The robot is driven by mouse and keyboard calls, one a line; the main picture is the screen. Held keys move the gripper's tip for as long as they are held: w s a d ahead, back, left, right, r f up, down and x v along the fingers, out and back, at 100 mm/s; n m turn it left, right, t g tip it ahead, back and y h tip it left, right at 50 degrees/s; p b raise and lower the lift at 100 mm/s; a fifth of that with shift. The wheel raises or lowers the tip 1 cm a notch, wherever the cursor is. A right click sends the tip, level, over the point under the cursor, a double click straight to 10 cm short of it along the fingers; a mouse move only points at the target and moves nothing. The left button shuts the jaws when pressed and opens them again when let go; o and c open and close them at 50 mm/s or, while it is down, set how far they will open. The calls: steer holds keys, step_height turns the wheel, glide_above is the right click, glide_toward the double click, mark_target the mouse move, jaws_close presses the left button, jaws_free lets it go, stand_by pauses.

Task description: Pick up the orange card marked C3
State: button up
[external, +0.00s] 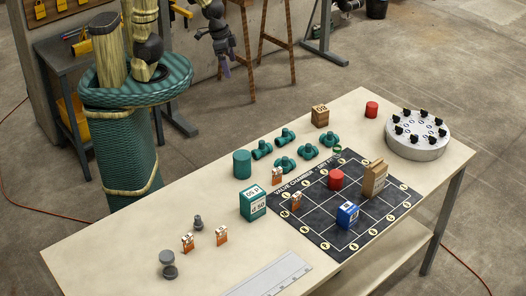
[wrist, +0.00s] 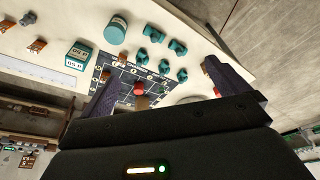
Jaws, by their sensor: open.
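Several small orange-and-white cards stand on the long table. In the external view one card (external: 187,243) and a second card (external: 221,236) stand at the near left part. A third card (external: 277,176) is by the black board's corner, and a fourth card (external: 296,202) is on the board. Their markings are too small to read, so I cannot tell which is C3. Two cards show at upper left in the wrist view, one of them here (wrist: 38,45). My gripper (external: 238,72) is open and empty, raised beyond the table's far side, away from every card.
The black board (external: 323,237) holds a red cylinder (external: 336,180), a blue block (external: 347,215) and a tan block (external: 375,180). Teal fittings (external: 285,136), a teal cylinder (external: 242,164), a teal box (external: 253,204) and grey parts (external: 168,264) stand around. A round grey holder (external: 418,147) is at right.

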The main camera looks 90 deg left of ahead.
steer(key=c, duration=0.9)
steer(key=w+d+f+m+t+h+b, duration=0.2)
steer(key=w+d+f+b, duration=0.15)
steer(key=d+f, duration=0.5)
steer(key=w+d+f+m+t+h+b, duration=0.15)
steer(key=d+f+b, duration=0.35)
steer(key=d, duration=0.7)
steer(key=s+d+f+m+t+h+b, duration=0.1)
steer(key=s+d+f+h, duration=0.1)
steer(key=s+d+f, duration=0.2)
steer(key=s+d+f+m+t+h+b, duration=0.1)
steer(key=s+d+f, duration=0.3)
steer(key=d, duration=0.4)
steer(key=s+d+f+m+t+h+b, duration=0.1)
steer(key=s+d+f+m+h+b, duration=0.2)
steer(key=d, duration=0.3)
steer(key=shift+s+f+t, duration=0.35)
steer(key=shift+s+f, duration=0.2)
steer(key=shift+f, duration=0.35)
